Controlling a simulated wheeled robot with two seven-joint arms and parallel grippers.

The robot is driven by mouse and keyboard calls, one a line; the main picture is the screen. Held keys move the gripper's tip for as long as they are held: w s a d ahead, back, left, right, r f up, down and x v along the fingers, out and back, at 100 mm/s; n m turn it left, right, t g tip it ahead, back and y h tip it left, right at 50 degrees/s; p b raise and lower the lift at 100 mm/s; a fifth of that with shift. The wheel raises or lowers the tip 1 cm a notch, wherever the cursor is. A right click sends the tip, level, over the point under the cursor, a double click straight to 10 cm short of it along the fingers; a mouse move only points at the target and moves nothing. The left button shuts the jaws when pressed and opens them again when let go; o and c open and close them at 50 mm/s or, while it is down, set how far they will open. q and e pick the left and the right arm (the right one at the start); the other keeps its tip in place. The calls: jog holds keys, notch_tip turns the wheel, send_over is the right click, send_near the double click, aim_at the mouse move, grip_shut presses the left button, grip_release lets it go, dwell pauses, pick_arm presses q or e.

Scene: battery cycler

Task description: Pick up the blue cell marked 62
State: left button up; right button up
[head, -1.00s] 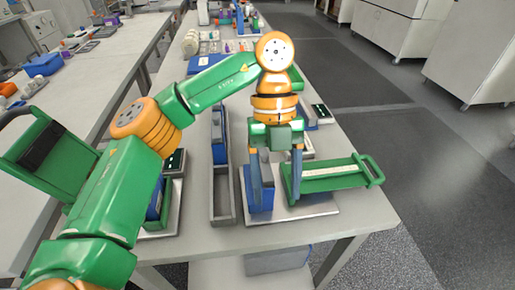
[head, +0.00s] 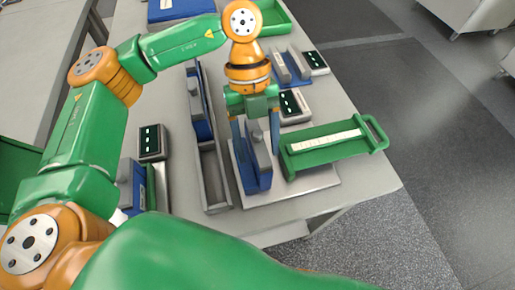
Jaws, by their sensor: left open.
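A blue cell (head: 258,180) with a grey upper part stands on a light plate near the table's right front edge. No number is readable on it. My left gripper (head: 256,148) is above it, pointing down and open, its fingers at the sides of the cell's upper part. I cannot tell whether they touch it. A similar blue and grey piece (head: 203,129) stands at the back of a long grey tray (head: 214,180). Another blue and grey piece (head: 124,182) is at the left, partly hidden by my arm. My right gripper is not in view.
A green handled tray (head: 305,163) with a white strip lies close on the right. Small devices with dark displays stand behind (head: 293,104) and at the left (head: 152,142). A green bin (head: 273,18) and a blue box (head: 178,9) are at the back.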

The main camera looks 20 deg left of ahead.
pick_arm(q)
jog(key=shift+f, duration=0.4)
grip_shut()
dwell(1.1)
